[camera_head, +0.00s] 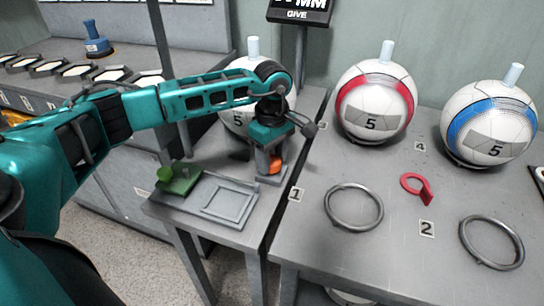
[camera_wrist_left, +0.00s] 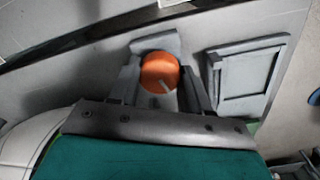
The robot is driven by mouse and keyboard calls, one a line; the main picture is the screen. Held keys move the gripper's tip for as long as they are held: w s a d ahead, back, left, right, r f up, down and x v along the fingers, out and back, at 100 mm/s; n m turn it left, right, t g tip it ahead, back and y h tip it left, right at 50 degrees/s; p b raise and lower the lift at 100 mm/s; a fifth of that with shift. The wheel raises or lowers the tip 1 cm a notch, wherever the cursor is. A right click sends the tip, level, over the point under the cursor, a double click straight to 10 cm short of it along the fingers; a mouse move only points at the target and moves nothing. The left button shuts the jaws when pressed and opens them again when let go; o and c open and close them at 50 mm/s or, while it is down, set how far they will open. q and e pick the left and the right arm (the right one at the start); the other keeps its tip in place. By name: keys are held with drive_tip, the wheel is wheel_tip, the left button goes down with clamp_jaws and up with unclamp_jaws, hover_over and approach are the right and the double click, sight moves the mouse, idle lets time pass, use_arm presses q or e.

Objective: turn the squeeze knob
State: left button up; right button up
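The orange knob (camera_head: 276,165) sits on a grey base at the back of the small grey table. In the left wrist view the round orange knob (camera_wrist_left: 159,72) has a pale line across its face. My left gripper (camera_head: 268,163) points down over it. In the wrist view the gripper's two fingers (camera_wrist_left: 162,85) stand on either side of the knob, very close to its edges. I cannot tell whether they touch it. In the head view the gripper partly hides the knob. My right gripper is not in view.
A green block with a knob (camera_head: 180,178) and a grey square frame (camera_head: 228,203) lie left of the orange knob. On the right table are balls with red (camera_head: 375,102) and blue (camera_head: 490,124) bands, metal rings (camera_head: 353,229) and a red piece (camera_head: 418,188). Another ball stands behind my arm.

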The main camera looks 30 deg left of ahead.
sight(272, 160)
use_arm(q)
drive_tip(key=o, duration=0.5)
drive_tip(key=shift+c, duration=0.2)
drive_tip(key=shift+r, duration=0.1)
wheel_tip(272, 160, up, 13)
drive_tip(key=p, duration=0.2)
idle(0.4)
